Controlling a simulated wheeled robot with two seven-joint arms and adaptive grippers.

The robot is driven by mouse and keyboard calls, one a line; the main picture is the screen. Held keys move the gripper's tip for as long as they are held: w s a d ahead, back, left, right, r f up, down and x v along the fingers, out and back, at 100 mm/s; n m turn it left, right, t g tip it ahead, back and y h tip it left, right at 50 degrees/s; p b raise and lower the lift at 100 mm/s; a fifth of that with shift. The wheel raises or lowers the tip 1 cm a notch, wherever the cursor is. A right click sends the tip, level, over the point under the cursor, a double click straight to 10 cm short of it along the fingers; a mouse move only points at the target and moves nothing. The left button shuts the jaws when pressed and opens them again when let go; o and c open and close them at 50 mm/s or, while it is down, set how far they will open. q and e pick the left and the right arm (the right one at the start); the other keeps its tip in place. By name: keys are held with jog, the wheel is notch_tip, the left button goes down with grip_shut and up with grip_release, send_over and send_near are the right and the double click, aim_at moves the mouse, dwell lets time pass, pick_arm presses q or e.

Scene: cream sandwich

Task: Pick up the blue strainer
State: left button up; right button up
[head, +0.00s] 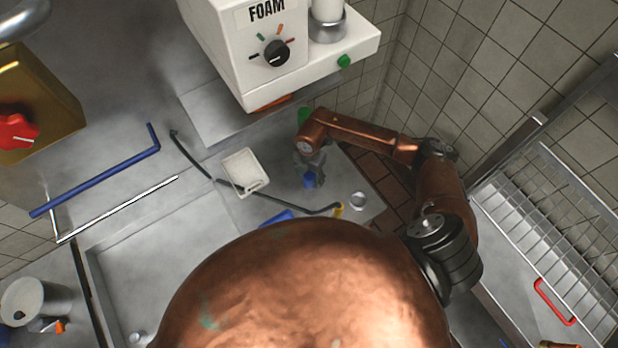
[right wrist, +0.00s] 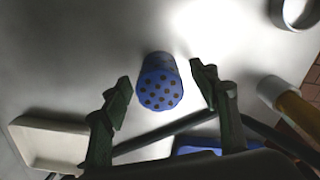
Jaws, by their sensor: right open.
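The blue strainer (right wrist: 159,88) is a small blue cup with dark holes in its face. In the right wrist view it sits between the two green fingers of my right gripper (right wrist: 160,80), with a gap on each side. The fingers are open and hold nothing. My left gripper is not in view.
A white tray (head: 243,172) lies left of the strainer, with a dark bent rod (head: 203,168) by it. A metal ring (head: 358,201) and a yellow-ended piece (head: 339,210) are to the right. The white FOAM machine (head: 270,55) stands behind.

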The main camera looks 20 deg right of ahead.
jog(key=shift+f, duration=0.15)
jog(key=c, duration=1.2)
